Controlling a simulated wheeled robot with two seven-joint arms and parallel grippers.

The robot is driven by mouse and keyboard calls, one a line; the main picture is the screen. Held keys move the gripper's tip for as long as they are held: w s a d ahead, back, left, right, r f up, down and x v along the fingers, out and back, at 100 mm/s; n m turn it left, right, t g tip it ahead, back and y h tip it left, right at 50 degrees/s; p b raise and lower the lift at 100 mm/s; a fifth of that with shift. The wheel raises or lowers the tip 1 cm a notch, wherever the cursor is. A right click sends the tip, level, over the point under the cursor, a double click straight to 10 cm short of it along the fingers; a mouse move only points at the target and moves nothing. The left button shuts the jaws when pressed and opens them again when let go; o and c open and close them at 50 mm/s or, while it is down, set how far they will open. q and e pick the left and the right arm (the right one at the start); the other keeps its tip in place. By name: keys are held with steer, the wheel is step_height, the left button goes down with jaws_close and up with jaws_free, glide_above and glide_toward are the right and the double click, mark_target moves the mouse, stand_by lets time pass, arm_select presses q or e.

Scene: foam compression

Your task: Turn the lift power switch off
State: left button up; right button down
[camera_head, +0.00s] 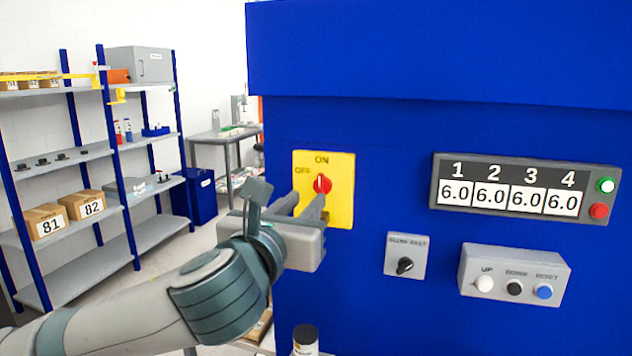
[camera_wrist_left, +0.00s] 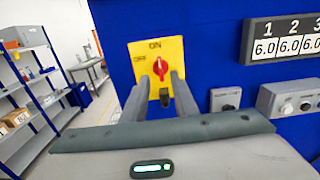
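The lift power switch is a red rotary knob (camera_head: 322,184) on a yellow plate (camera_head: 341,195) marked ON at the top and OFF at the upper left. The plate is on the blue machine's front. The knob stands upright, its white mark toward ON; it also shows in the left wrist view (camera_wrist_left: 161,67). My left gripper (camera_head: 301,204) is just in front of the plate, below the knob. Contact cannot be told. My right gripper is not in view.
Right of the plate on the blue machine (camera_head: 400,130) are a small black selector (camera_head: 404,265), a button box (camera_head: 514,274) and a display (camera_head: 525,188) reading 6.0 in each field. Shelves with boxes (camera_head: 60,215) stand at the left. A dark-capped container (camera_head: 305,340) is below.

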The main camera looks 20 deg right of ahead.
mark_target(319, 186)
arm_select(q)
steer(key=p+x, duration=0.1)
steer(key=x, duration=0.4)
steer(key=shift+w+d+p, duration=0.15)
steer(key=shift+p, duration=0.2)
steer(key=shift+x, duration=0.8)
jaws_close()
